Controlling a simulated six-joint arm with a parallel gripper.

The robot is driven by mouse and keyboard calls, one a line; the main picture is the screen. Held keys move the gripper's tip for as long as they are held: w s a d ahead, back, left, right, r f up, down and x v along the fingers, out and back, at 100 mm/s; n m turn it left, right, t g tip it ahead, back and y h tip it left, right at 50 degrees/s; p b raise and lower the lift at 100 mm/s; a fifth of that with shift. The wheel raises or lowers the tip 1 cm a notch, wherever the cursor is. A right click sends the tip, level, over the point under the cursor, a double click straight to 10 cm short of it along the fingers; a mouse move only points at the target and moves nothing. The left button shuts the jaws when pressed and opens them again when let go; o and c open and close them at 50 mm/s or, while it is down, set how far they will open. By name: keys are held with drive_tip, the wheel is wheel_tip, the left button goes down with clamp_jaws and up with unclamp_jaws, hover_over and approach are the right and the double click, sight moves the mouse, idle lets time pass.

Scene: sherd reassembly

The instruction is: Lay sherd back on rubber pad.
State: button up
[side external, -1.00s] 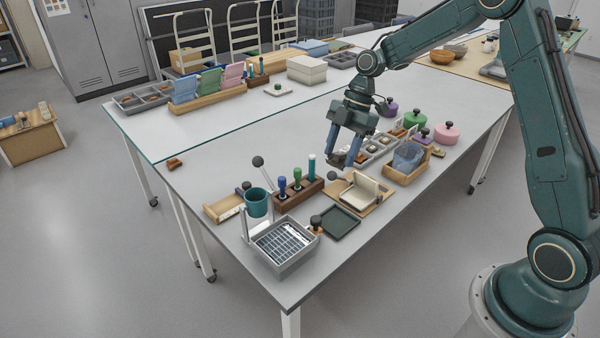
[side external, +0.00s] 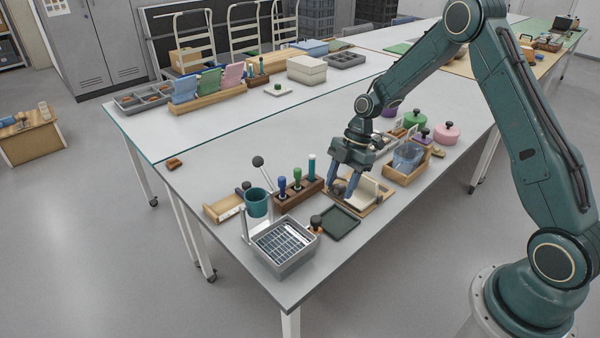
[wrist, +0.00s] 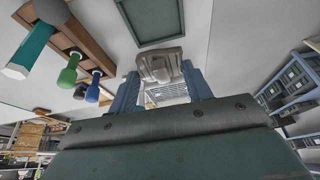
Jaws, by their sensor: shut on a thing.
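My gripper (side external: 342,194) is shut on the sherd (wrist: 161,66), a grey-brown, ridged piece gripped between the two blue fingers in the wrist view. In the side view the sherd is small and partly covered by the fingers. The rubber pad (side external: 340,223) is a dark grey-green square with a raised rim; its surface is bare. It also shows at the top of the wrist view (wrist: 152,22). My gripper is beyond the pad, low by the left edge of a wooden board (side external: 376,206). I cannot tell whether the sherd touches anything.
A cream block (side external: 364,190) stands on the wooden board beside my fingers. A brown rack (side external: 298,196) of coloured-handled tools is close on the left. A grey wire-grid basin (side external: 283,248) and a dark knob (side external: 316,221) sit left of the pad. A wooden tray (side external: 406,170) stands behind right.

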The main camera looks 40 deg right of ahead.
hover_over(334, 222)
drive_tip(key=d, duration=0.1)
wheel_tip(334, 222, down, 6)
drive_tip(key=shift+d+r, duration=0.1)
drive_tip(key=shift+r, duration=0.05)
drive_tip(key=shift+f, duration=2.15)
drive_tip(key=shift+f, duration=0.15)
drive_tip(key=o, duration=1.1)
drive_tip(key=shift+c, duration=0.2)
drive_tip(key=shift+w, duration=0.1)
